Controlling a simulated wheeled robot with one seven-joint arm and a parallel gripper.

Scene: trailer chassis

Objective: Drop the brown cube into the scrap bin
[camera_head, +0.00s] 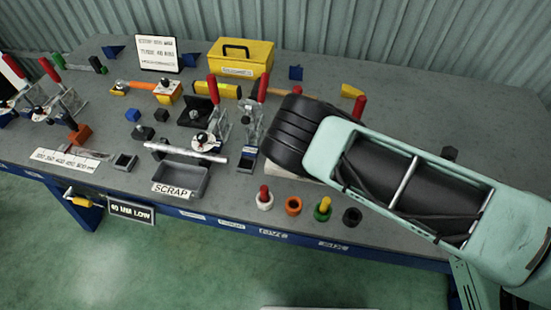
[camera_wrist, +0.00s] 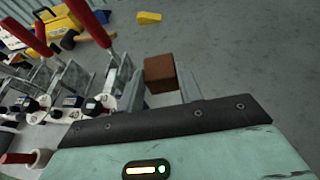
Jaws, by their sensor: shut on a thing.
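The brown cube (camera_wrist: 160,73) shows in the wrist view between the two grey fingers of my gripper (camera_wrist: 166,88), which is shut on it. In the head view the cube and the fingertips are hidden behind my pale green and black arm. The scrap bin (camera_head: 204,182) is a grey open tray with a white SCRAP label at the bench's front edge, left of my arm in the head view. A silver bar lies along its back side. I cannot make out the bin in the wrist view.
Toggle clamps with red handles (camera_head: 219,110) stand behind the bin and rise close to my arm. Several coloured pegs and rings (camera_head: 293,205) line the front edge right of the bin. A yellow toolbox (camera_head: 240,57) is at the back. The bench's right rear is mostly clear.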

